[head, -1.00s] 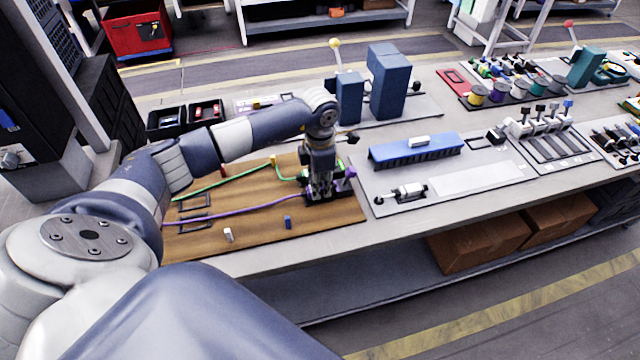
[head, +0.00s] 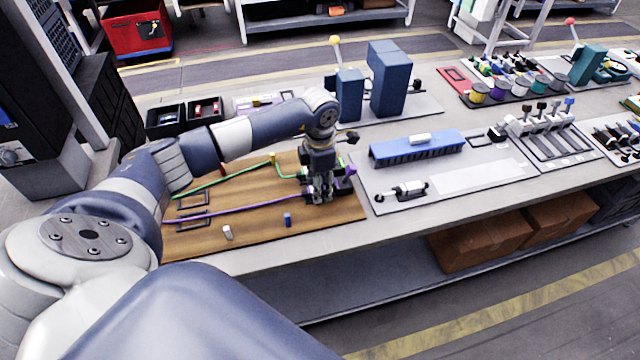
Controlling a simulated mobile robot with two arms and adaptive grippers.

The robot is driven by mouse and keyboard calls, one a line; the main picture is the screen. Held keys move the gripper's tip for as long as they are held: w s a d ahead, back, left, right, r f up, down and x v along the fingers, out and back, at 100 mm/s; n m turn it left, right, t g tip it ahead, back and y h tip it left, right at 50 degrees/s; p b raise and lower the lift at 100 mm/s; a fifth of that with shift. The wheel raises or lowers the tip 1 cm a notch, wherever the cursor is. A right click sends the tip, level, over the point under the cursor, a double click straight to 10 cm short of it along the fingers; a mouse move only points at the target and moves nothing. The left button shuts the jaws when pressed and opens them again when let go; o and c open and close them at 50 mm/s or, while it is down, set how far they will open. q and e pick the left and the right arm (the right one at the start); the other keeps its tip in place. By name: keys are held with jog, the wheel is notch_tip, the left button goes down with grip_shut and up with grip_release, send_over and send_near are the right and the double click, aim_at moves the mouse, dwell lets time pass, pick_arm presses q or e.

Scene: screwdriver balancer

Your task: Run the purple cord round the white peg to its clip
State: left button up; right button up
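The purple cord (head: 240,211) runs over the brown board (head: 190,244) from its left side, fairly straight, to my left gripper. The white peg (head: 227,232) stands near the board's front edge; the cord passes behind it, apart from it. My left gripper (head: 320,197) points down at the board's right end, at the cord's right end. Its fingers are small and dark here, and I cannot tell whether they hold the cord. A dark block with a purple part (head: 347,185), perhaps the clip, is partly hidden behind the gripper. My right gripper is out of view.
A blue peg (head: 287,220) stands right of the white one. Blue blocks (head: 388,80) stand behind my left wrist. The board's front strip is mostly free.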

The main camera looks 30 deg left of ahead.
pick_arm(q)
notch_tip(320, 180, up, 12)
dwell(0.7)
dwell(0.4)
